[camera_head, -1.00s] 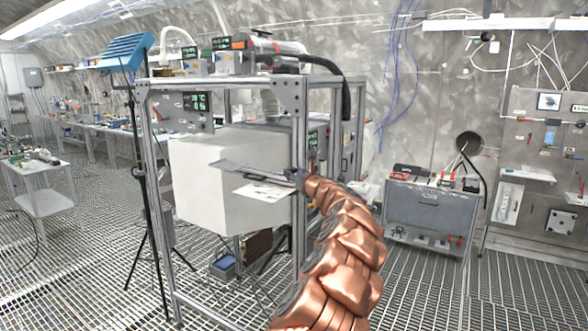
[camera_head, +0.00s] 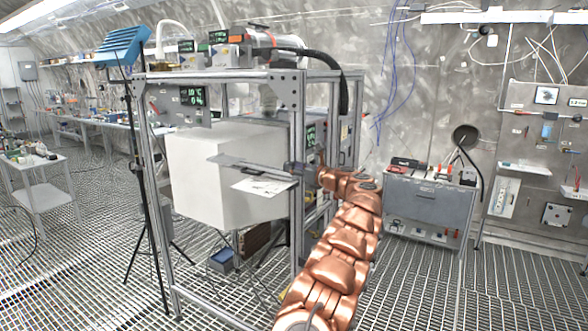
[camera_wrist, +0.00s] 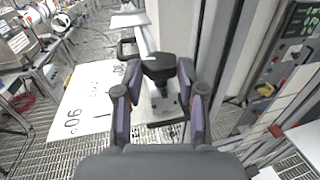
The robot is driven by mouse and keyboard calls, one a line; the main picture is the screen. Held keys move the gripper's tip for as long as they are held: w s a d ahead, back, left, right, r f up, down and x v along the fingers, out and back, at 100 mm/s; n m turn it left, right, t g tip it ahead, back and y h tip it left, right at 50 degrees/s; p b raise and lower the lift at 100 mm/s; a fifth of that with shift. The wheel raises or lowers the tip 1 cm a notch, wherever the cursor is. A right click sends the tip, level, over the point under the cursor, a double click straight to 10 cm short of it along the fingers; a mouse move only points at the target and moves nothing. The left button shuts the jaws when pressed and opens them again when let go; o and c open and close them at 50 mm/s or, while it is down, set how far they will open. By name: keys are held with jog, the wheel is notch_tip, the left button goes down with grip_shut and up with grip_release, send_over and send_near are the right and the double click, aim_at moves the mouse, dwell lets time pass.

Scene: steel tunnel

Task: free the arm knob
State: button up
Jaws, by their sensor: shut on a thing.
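The arm knob (camera_wrist: 160,68) is a black piece on a pale metal arm, in the middle of the wrist view. My gripper (camera_wrist: 159,76) has its two purple-padded fingers on either side of it and is shut on it. The flat grey arm (camera_head: 240,164) juts left from the frame post in the head view, with a white printed sheet (camera_head: 264,187) below it. The sheet also shows in the wrist view (camera_wrist: 88,100), left of my fingers. In the head view the knob and fingertips are too small and covered to make out clearly.
An aluminium frame (camera_head: 299,225) stands close to my arm, with a large white box (camera_head: 200,185) inside it. A tripod stand (camera_head: 137,190) is at its left. A grey cabinet (camera_head: 428,205) stands right of my arm. The grating floor between them is open.

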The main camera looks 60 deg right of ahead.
jog(key=shift+d+r+n+y, duration=0.1)
jog(key=shift+d+n+y, duration=0.1)
jog(key=shift+n+y, duration=0.6)
jog(key=shift+r+y, duration=0.15)
jog(key=shift+y, duration=0.15)
jog(key=o, duration=1.1)
jog(key=shift+o, duration=0.2)
jog(key=shift+w+a+f+m+h, duration=0.1)
jog(key=shift+a+m+h, duration=0.05)
jog(key=shift+m+h, duration=0.4)
jog(key=shift+a+f+m+h, duration=0.15)
jog(key=shift+m+h, duration=0.2)
jog(key=shift+h, duration=0.3)
jog(key=shift+a+m+h, duration=0.1)
jog(key=shift+m+h, duration=0.3)
jog(key=shift+h, duration=0.2)
jog(key=shift+a+r+m+g+h, duration=0.1)
jog(key=shift+m+g+h, duration=0.55)
jog(key=shift+h, duration=0.45)
jog(key=shift+w+a+f+m+g+h+b, duration=0.15)
jog(key=shift+m+g+h+b, duration=0.3)
jog(key=shift+m+h, duration=0.25)
jog(key=shift+w+a+f+m+g+h+b, duration=0.1)
jog(key=shift+m+g+h+b, duration=0.3)
jog(key=shift+h, duration=0.4)
jog(key=m+g+h+b, duration=0.1)
jog(key=h+b, duration=0.1)
jog(key=shift+a+m+b, duration=0.1)
jog(key=shift+m+b, duration=0.2)
jog(key=shift+m, duration=0.05)
